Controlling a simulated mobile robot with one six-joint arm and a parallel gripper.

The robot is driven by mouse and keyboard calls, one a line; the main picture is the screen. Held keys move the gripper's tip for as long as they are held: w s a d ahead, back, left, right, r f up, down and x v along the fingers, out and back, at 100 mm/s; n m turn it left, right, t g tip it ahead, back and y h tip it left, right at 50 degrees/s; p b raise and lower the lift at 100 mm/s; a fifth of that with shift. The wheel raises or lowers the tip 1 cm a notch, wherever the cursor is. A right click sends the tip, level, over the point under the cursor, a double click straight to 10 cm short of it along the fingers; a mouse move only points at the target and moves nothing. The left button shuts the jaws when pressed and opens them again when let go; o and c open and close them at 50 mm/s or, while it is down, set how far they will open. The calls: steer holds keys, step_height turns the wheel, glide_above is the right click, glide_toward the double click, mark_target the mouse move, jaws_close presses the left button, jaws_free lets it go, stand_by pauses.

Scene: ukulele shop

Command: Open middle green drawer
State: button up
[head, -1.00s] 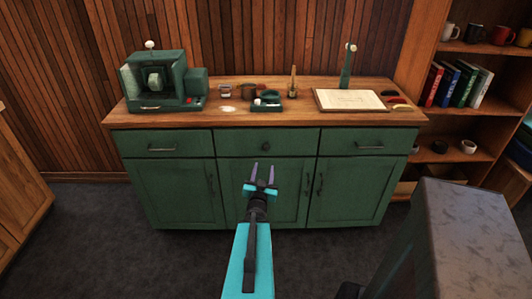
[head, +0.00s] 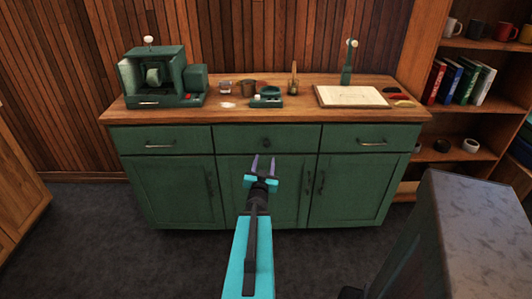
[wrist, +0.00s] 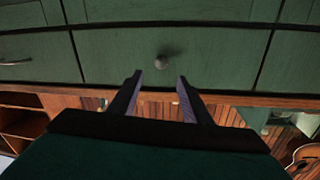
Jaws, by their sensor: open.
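The middle green drawer (head: 292,139) is shut, in the top row of a green cabinet with a wooden top. Its small round dark knob (head: 266,142) is at the centre of its front. In the wrist view the knob (wrist: 163,62) lies beyond and between the fingertips, apart from them. My gripper (head: 264,160) is open and empty, in front of the cabinet just below the knob in the head view. Its two purple-lined fingers (wrist: 159,75) point at the drawer front in the wrist view.
Closed drawers with bar handles flank it on the left (head: 160,140) and right (head: 370,138). Cupboard doors (head: 175,190) are below. A green machine (head: 160,78), a small green tray (head: 266,99) and a paper board (head: 350,96) are on the wooden top. Dark floor in front is clear.

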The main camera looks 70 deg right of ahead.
mark_target(267, 145)
steer(key=shift+b+x, duration=1.25)
steer(key=shift+b, duration=2.9)
steer(key=shift+b+x, duration=0.3)
steer(key=shift+x, duration=3.85)
steer(key=shift+c, duration=0.4)
